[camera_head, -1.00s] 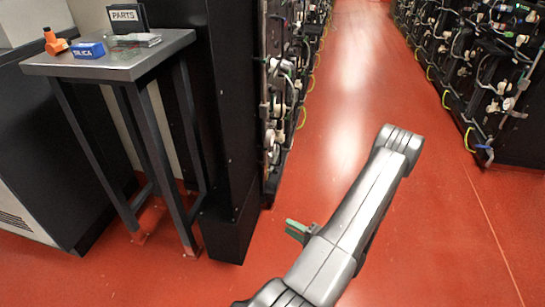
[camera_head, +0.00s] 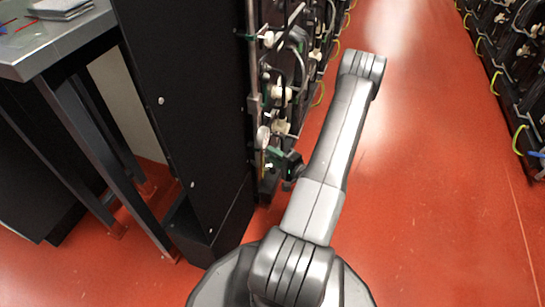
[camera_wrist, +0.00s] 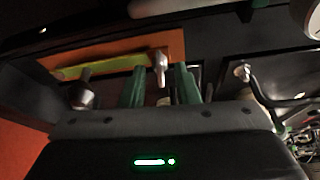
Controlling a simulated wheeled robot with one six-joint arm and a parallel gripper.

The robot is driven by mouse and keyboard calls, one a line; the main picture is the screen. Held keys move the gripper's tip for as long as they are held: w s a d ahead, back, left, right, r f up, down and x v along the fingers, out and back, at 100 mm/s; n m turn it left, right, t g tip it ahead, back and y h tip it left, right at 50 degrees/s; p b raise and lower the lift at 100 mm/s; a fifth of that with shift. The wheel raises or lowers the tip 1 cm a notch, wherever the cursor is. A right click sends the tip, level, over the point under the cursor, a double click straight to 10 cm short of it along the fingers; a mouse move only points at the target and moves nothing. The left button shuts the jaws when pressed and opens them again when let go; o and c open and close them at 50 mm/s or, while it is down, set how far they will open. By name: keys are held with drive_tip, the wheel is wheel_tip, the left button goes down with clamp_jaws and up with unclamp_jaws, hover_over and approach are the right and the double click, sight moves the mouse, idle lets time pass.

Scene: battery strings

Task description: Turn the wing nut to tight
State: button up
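In the wrist view, my gripper (camera_wrist: 160,88) has its two green fingers apart, with a gap between them. A small silver fitting (camera_wrist: 160,66), which looks like the wing nut, stands just beyond the gap against an orange strip (camera_wrist: 120,50) with a yellow band. I cannot tell whether the fingers touch it. In the head view, my gripper (camera_head: 274,160) is at the low part of the battery rack's near face (camera_head: 270,100), and the wing nut cannot be made out there.
Other silver fittings stand to the left (camera_wrist: 82,95) and right (camera_wrist: 243,72) in the wrist view. A black cabinet side (camera_head: 185,110) and a metal table (camera_head: 60,40) are at left. The red aisle floor (camera_head: 420,160) at right is clear, with another rack (camera_head: 510,50) beyond.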

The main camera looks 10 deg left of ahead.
drive_tip(key=shift+w+a, duration=0.1)
drive_tip(key=shift+a, duration=0.15)
clamp_jaws()
